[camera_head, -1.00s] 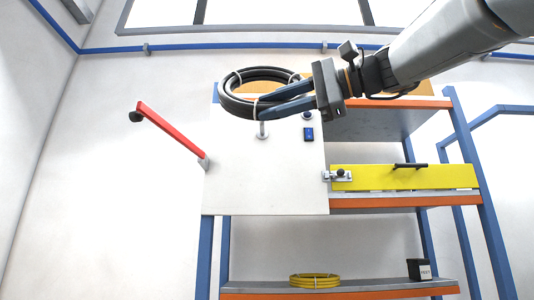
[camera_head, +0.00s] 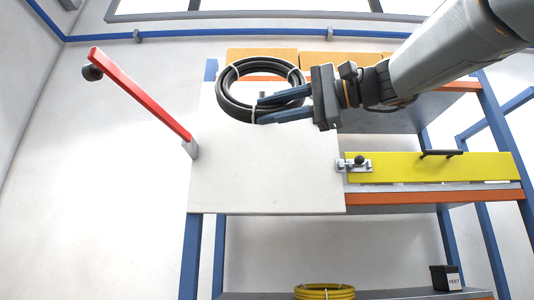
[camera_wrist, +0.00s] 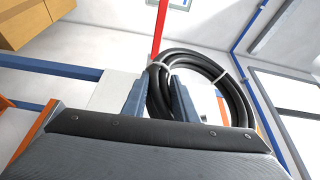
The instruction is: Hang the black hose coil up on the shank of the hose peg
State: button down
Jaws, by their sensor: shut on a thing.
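The black hose coil (camera_head: 229,98), bound with pale ties, stands in front of the upper part of the white panel (camera_head: 240,175). My gripper (camera_head: 259,109), with blue fingers, reaches in from the right and is shut on the coil's lower near side. The coil also shows in the wrist view (camera_wrist: 238,100), between and beyond the fingers (camera_wrist: 154,92). A small grey upright piece (camera_head: 263,92), probably part of the hose peg, shows through the coil's opening just above the fingers. The rest of the peg is hidden, and I cannot tell whether the coil touches it.
A red bar (camera_head: 140,95) with a black knob sticks out from the panel's left edge. A yellow bar (camera_head: 400,167) with a latch lies to the right. Below are a yellow coil (camera_head: 324,292) and a black box (camera_head: 446,278) on the shelf.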

jog(key=w+f+p, duration=0.1)
jog(key=w+f, duration=0.2)
jog(key=w, duration=0.9)
jog(key=shift+d+p, duration=0.2)
jog(key=shift+p, duration=0.2)
dwell(1.2)
jog(key=shift+w+f, duration=0.1)
jog(key=shift+f, duration=0.05)
dwell(0.6)
jog(key=c, duration=1.5)
grip_release()
jog(key=shift+o, duration=0.8)
jog(key=shift+f, duration=0.1)
